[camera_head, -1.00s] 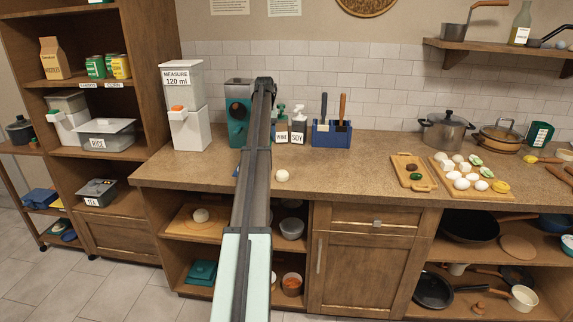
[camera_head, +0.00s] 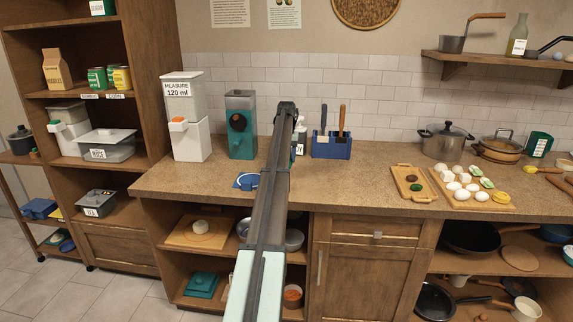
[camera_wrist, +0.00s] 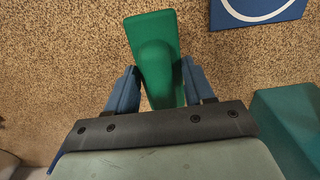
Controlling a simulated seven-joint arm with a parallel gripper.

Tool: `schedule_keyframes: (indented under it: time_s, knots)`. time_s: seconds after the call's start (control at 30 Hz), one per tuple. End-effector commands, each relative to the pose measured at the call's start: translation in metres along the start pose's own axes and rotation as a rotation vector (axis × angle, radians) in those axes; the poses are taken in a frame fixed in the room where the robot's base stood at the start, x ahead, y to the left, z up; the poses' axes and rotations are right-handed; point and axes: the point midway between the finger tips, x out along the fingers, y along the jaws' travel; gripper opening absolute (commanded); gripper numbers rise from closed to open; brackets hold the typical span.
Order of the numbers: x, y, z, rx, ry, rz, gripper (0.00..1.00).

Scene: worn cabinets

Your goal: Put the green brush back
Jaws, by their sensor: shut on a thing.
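A green brush (camera_wrist: 155,55) shows in the wrist view, between the two blue fingers of my gripper (camera_wrist: 160,78). The fingers are shut on it, and its wide end points away from the wrist over the speckled counter. In the head view my own arm hides the gripper and the brush. A blue mat with a white ring (camera_head: 247,182) lies on the counter just left of my arm. Its corner shows at the top of the wrist view (camera_wrist: 255,12), ahead and to the right of the brush.
A teal dispenser (camera_head: 241,140) and a white measuring dispenser (camera_head: 187,140) stand at the counter's back left. A blue holder (camera_head: 331,148) with upright tools is right of my arm. A teal block (camera_wrist: 290,130) sits at the wrist view's right.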

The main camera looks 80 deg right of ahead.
Motion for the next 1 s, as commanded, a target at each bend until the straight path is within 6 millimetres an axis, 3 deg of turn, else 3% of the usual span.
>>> schedule_keyframes:
  time_s: [0.27,0.67,0.7,1.0]
  knots:
    - [0.031,0.0,0.001,0.0,0.0,0.0,0.24]
    - [0.035,0.0,0.0,0.0,0.0,0.0,0.24]
    - [0.036,0.0,0.0,0.0,0.0,0.0,0.54]
    - [0.035,0.0,0.0,0.0,0.0,0.0,0.78]
